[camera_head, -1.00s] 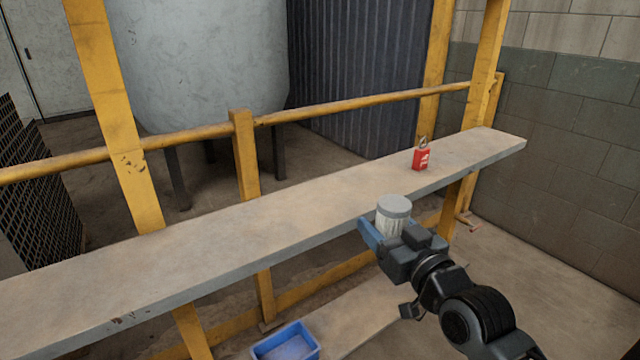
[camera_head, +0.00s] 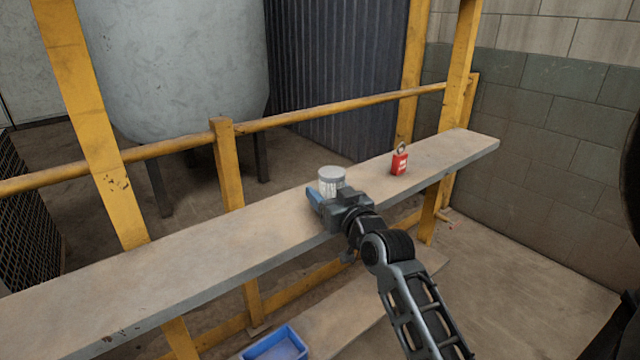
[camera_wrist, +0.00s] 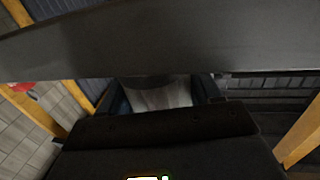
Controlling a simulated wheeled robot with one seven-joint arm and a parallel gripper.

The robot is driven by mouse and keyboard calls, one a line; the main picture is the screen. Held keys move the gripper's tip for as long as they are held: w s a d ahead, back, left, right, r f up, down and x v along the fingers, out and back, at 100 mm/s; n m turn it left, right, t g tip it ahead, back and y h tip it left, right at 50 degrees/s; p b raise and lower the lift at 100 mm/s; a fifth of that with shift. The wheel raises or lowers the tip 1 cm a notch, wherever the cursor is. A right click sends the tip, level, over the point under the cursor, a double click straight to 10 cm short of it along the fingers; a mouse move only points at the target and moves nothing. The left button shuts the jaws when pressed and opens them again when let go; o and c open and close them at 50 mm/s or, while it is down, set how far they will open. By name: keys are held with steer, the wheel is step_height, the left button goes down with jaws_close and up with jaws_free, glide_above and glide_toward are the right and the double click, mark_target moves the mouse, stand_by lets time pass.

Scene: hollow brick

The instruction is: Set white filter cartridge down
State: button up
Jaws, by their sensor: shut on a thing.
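The white filter cartridge (camera_head: 332,179), a ribbed cylinder with a grey top, stands upright between the blue fingers of my gripper (camera_head: 327,194). The gripper is shut on it. In the head view the cartridge is over the long shelf (camera_head: 215,245), near its front edge. Its lower part is hidden by the gripper, so I cannot tell whether it touches the shelf. In the wrist view the cartridge (camera_wrist: 155,97) shows pale between the dark fingers, and the shelf's grey edge (camera_wrist: 190,40) crosses just above it.
A red padlock (camera_head: 400,163) stands on the shelf to the right of the cartridge. The shelf's left stretch is bare. Yellow posts and a rail (camera_head: 330,108) run behind it. A blue bin (camera_head: 275,345) sits below the shelf. A grey tank (camera_head: 175,70) stands behind.

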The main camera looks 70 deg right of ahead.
mark_target(320, 186)
steer(key=p+x, duration=0.1)
steer(key=x, duration=0.3)
steer(key=shift+f, duration=0.1)
steer(key=shift+f+b, duration=0.2)
steer(key=shift+b, duration=0.1)
steer(key=o, duration=1.1)
steer(key=shift+r, duration=0.1)
